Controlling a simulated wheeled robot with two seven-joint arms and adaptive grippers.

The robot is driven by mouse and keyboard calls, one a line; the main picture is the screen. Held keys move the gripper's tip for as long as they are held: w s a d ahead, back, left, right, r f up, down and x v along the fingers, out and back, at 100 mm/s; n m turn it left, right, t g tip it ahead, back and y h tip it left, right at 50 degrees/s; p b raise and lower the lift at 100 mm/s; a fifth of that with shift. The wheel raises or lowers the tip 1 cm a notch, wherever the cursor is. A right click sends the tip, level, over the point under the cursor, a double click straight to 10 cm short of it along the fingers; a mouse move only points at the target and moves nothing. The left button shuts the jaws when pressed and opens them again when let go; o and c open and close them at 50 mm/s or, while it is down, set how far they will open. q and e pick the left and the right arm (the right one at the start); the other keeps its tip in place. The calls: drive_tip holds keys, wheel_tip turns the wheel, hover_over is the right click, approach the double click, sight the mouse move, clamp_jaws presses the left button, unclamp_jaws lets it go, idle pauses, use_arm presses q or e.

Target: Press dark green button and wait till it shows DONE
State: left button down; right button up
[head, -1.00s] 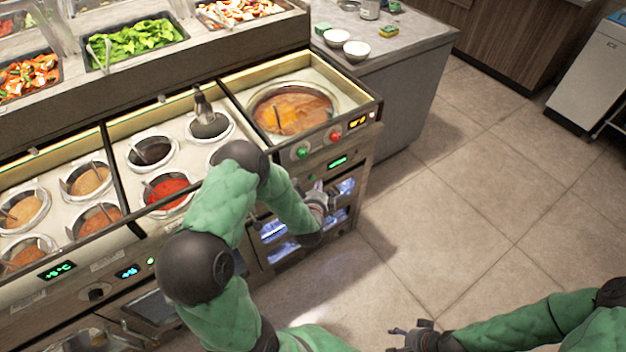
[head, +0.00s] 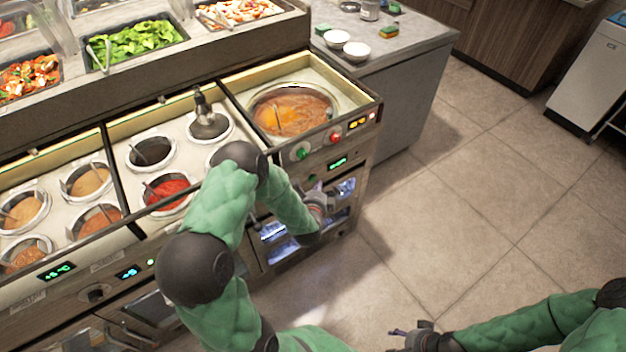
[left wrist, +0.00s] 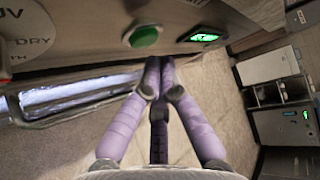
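The dark green button (left wrist: 144,37) is a round green button on a metal panel in the left wrist view. A small lit green display (left wrist: 205,37) sits to its right; it also shows in the head view (head: 337,162), and I cannot read its text surely. My left gripper (left wrist: 160,62) has its two lilac fingers together with nothing between them. Its tips are below the button in the picture and appear apart from it. In the head view the left gripper (head: 318,196) is at the cabinet front. My right gripper (head: 398,334) hangs over the floor, its fingers too small to judge.
Another green button (head: 302,153) and a red button (head: 335,136) sit higher on the front, below the soup pot (head: 292,87). Lit compartments (head: 272,231) lie under the panel. Sauce wells (head: 170,190) are to the left. The floor (head: 450,220) to the right is clear.

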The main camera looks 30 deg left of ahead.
use_arm(q)
drive_tip(key=shift+w+a, duration=0.1)
drive_tip(key=shift+a, duration=0.1)
idle(0.4)
drive_tip(key=shift+w+a, duration=0.1)
drive_tip(key=shift+a, duration=0.1)
drive_tip(key=shift+w+a, duration=0.15)
drive_tip(key=shift+a, duration=0.3)
idle(0.8)
idle(0.4)
drive_tip(key=shift+s+d, duration=0.35)
drive_tip(key=shift+d, duration=0.45)
drive_tip(key=shift+d, duration=0.1)
drive_tip(key=d, duration=0.1)
drive_tip(key=s+d, duration=0.1)
drive_tip(key=d, duration=0.1)
drive_tip(key=s+d, duration=0.1)
drive_tip(key=shift+d+p, duration=0.25)
drive_tip(key=shift+p, duration=0.15)
idle(0.5)
